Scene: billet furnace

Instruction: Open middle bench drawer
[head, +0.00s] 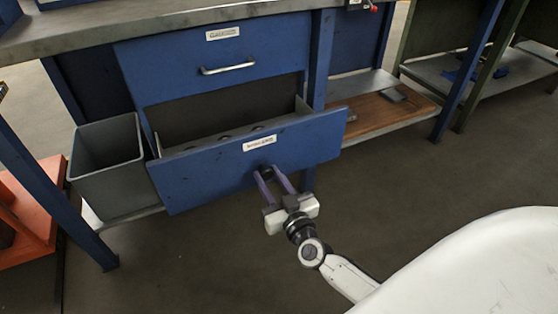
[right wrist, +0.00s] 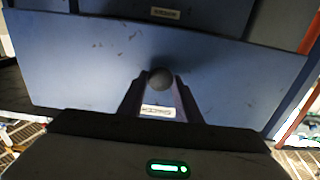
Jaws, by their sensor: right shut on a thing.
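The blue bench has a closed upper drawer (head: 215,58) with a bar handle (head: 228,69). Below it, a blue drawer (head: 215,172) stands pulled well out, its open inside showing behind the front panel. A pale label (head: 259,142) is on its front. My right gripper (head: 268,172) is at this front panel, just below the label, its purple fingers closed around a round grey knob (right wrist: 160,78). The knob is mostly hidden by the fingers in the head view. In the right wrist view, the drawer front (right wrist: 90,65) fills the middle. My left gripper is out of view.
A grey open bin (head: 107,165) stands left of the open drawer. A blue bench leg (head: 318,60) is at its right, with a wooden lower shelf (head: 385,112) beyond. An orange object (head: 35,215) is at the far left. The floor (head: 400,190) in front is clear.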

